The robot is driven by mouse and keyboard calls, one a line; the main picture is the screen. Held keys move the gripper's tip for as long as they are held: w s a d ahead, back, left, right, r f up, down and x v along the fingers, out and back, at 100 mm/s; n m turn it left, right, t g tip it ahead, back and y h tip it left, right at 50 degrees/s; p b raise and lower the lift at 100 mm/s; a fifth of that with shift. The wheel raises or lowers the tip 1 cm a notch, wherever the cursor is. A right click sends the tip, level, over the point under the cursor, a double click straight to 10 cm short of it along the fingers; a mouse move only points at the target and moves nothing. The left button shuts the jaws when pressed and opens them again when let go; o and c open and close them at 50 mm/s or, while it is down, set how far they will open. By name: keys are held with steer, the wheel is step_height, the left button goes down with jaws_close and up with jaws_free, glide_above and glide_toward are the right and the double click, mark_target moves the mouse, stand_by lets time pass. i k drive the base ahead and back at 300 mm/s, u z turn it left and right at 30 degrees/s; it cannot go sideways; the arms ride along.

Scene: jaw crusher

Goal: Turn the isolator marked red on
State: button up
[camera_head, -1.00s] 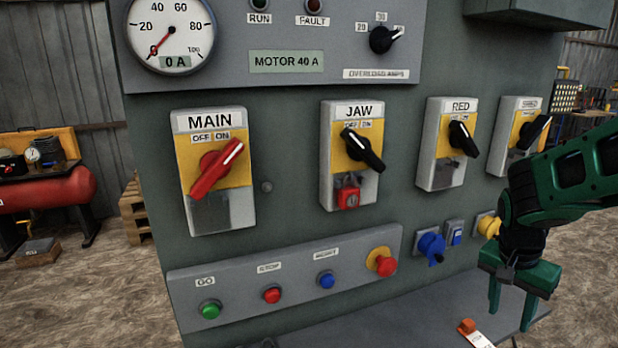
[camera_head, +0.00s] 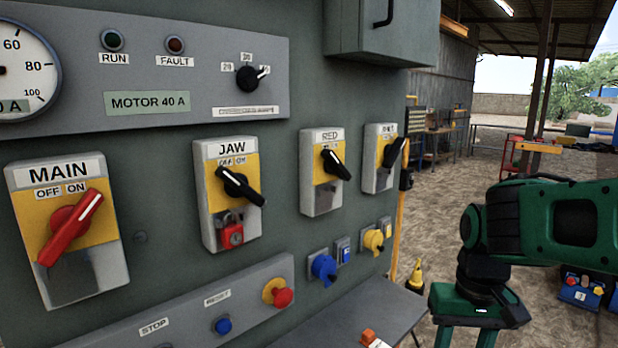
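The isolator marked RED (camera_head: 321,200) is a grey and yellow box on the green panel, right of the JAW isolator. Its black handle (camera_head: 336,164) slants from upper left to lower right, like the JAW handle. Its OFF/ON lettering is too small to read. My gripper (camera_head: 466,338) is at the bottom right, lower than the RED isolator and well to its right in the picture. Its two fingers are apart with nothing seen between them; their tips are cut off by the picture's bottom edge.
MAIN (camera_head: 112,265) has a red handle slanting towards ON. JAW (camera_head: 211,225) carries a red padlock (camera_head: 231,235). A fourth isolator (camera_head: 371,177) slants the other way. Blue (camera_head: 323,268) and yellow (camera_head: 373,240) sockets and a shelf (camera_head: 345,325) lie below. Open ground is at right.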

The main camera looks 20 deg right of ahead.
mark_target(332, 164)
steer(key=z, duration=1.6)
steer(key=k, duration=0.55)
steer(key=u, duration=1.05)
